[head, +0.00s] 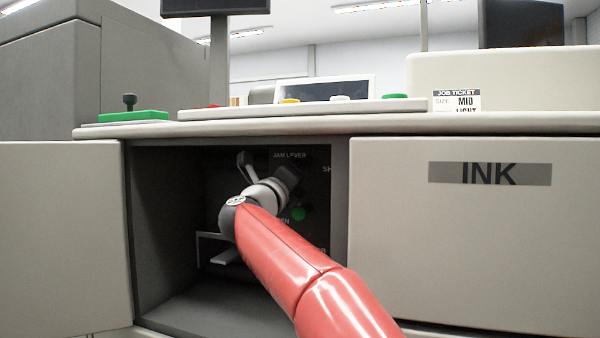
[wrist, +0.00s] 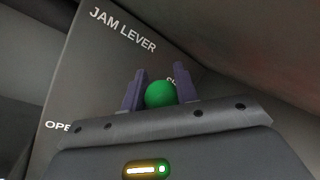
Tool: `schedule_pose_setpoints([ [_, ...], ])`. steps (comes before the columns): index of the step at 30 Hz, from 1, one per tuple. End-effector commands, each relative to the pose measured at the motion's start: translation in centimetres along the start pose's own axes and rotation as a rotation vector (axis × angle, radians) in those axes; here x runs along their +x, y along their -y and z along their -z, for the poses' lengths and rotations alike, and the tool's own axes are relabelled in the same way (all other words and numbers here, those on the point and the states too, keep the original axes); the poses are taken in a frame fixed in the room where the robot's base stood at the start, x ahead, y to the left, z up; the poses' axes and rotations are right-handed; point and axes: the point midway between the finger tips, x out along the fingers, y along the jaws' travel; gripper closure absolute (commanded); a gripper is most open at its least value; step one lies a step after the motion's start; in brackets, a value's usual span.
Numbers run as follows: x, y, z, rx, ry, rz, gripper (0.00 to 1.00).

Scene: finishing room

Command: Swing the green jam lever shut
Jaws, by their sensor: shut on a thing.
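The green ball knob (wrist: 160,94) of the jam lever sits between the two dark fingers of my gripper (wrist: 160,72) in the wrist view. The gripper is shut on it. The lever's arm is hidden behind the gripper. In the head view my gripper (head: 287,176) is inside the open bay, in front of the panel marked JAM LEVER (head: 290,156). A green round spot (head: 298,213) shows just below it, beside the partly covered OPEN label; I cannot tell which part it is. A cut-off "SH" label (head: 327,169) is to the right.
The bay has a left wall (head: 152,225), a floor and a right edge close to my wrist. A light bracket (head: 226,256) is low inside. A pale panel (head: 60,235) stands left, the INK panel (head: 480,250) right. The counter (head: 300,127) runs above.

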Motion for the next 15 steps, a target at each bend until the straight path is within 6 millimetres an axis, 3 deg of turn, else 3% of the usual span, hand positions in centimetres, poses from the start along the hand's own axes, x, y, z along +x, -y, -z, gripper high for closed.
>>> schedule_pose_setpoints([
  [15,0.08,-0.16,0.49,0.039,-0.029,0.008,1.00],
])
